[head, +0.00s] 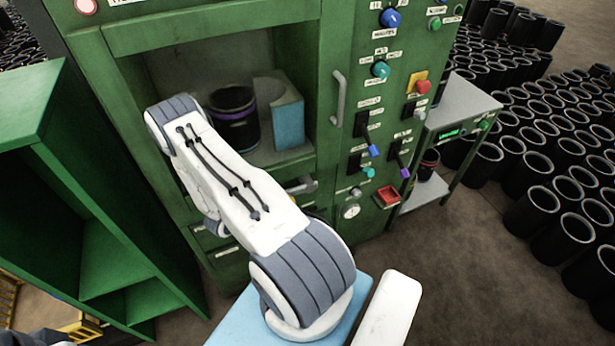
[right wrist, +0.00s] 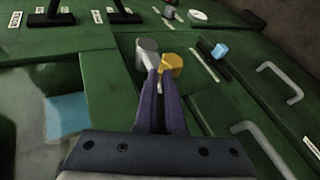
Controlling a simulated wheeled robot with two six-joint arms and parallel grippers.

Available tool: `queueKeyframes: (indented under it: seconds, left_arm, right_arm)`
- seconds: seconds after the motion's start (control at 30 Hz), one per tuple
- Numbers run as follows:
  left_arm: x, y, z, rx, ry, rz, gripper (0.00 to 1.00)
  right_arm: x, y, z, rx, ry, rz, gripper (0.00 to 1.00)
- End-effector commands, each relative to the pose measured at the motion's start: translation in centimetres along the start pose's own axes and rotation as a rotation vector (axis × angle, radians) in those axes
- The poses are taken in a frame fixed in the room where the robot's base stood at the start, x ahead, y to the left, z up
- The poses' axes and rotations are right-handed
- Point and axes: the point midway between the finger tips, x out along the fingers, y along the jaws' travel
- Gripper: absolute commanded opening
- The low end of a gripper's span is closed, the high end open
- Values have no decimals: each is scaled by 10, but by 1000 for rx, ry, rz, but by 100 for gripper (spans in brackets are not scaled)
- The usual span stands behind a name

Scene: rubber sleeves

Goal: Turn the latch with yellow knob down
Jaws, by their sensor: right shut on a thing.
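In the right wrist view, the latch has a grey round pivot (right wrist: 148,46) and a yellow knob (right wrist: 173,62) on the green panel. My right gripper (right wrist: 160,76) is shut, its purple fingers close together on the latch's pale lever beside the yellow knob. My left gripper is not in view.
The green machine (head: 335,180) has an open chamber holding a black sleeve (head: 234,115) and a blue block (head: 288,122). Near the latch is a lever with a blue knob (right wrist: 220,50). A grey handle (right wrist: 265,145) is close. Green shelving (head: 115,260) stands left.

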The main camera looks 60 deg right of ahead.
Motion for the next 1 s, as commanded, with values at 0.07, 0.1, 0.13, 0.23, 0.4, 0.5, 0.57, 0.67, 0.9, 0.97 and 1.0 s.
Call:
queueKeyframes:
  seconds: [0.07,0.1,0.13,0.23,0.4,0.5,0.57,0.67,0.9,0.97,1.0]
  left_arm:
    - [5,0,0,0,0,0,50]
    - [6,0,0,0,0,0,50]
    - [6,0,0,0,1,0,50]
    - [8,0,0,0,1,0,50]
    - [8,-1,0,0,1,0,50]
    - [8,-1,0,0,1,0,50]
    - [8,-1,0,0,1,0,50]
    - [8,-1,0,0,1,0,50]
    - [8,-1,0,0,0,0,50]
    - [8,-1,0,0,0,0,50]
    - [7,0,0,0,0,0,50]
  right_arm:
    - [3,-4,3,0,-10,6,0]
    - [3,-5,3,0,-10,6,0]
    - [3,-6,3,0,-10,6,0]
    - [3,-8,2,0,-9,5,0]
    - [3,-10,2,0,-8,3,0]
    - [2,-10,2,-1,-7,2,0]
    - [1,-11,1,-1,-5,1,0]
    - [1,-11,1,-2,-4,1,0]
    - [1,-11,0,-1,-2,1,0]
    - [1,-11,0,-1,-2,1,0]
    - [0,-10,0,-1,-2,1,0]
